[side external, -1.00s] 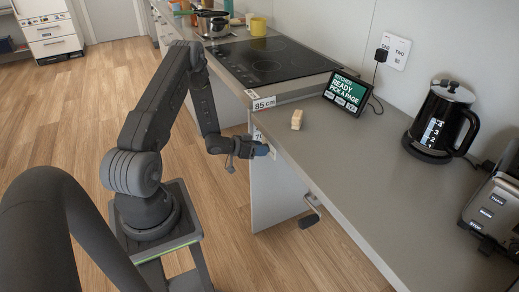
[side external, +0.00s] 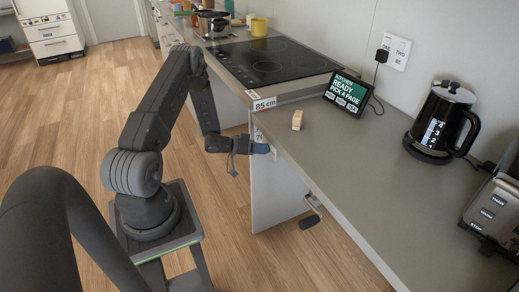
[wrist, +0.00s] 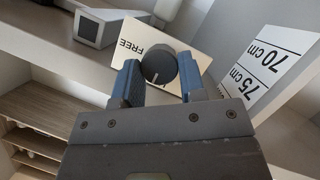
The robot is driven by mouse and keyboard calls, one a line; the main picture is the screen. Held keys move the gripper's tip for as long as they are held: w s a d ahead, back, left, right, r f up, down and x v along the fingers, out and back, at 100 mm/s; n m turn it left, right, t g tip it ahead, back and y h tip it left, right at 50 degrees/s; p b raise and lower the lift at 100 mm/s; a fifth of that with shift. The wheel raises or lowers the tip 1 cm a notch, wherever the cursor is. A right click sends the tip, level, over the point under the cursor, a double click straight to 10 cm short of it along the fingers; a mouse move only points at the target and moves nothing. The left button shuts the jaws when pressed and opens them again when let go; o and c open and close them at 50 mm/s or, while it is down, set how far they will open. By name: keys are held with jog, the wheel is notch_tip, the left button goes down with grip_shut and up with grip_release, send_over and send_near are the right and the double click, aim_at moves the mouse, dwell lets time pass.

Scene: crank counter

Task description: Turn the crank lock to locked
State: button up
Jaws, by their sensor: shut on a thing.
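The crank lock is a round dark knob (wrist: 160,66) with a thin white pointer line, on a pale plate (wrist: 186,40) on the counter's front. The word FREE shows upside down on the plate; other lettering there is hidden by my gripper and the knob. The pointer line points towards the lower edge of the wrist picture. My gripper (wrist: 156,82) has its blue fingers on either side of the knob and is shut on it. In the side view my gripper (side external: 263,148) reaches the counter's front near its left corner, and the knob is hidden there.
A crank (side external: 311,216) with a dark grip sticks out from the counter's front, right of my gripper. A height scale (wrist: 262,70) stands beside the plate. A small pale block (side external: 297,120), a tablet (side external: 347,92) and a kettle (side external: 441,122) are on the counter (side external: 345,165).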

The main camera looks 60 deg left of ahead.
jog(key=shift+f, duration=0.1)
jog(key=o, duration=0.9)
jog(key=v, duration=0.7)
jog(key=shift+s+a, duration=0.1)
jog(key=shift+s, duration=0.15)
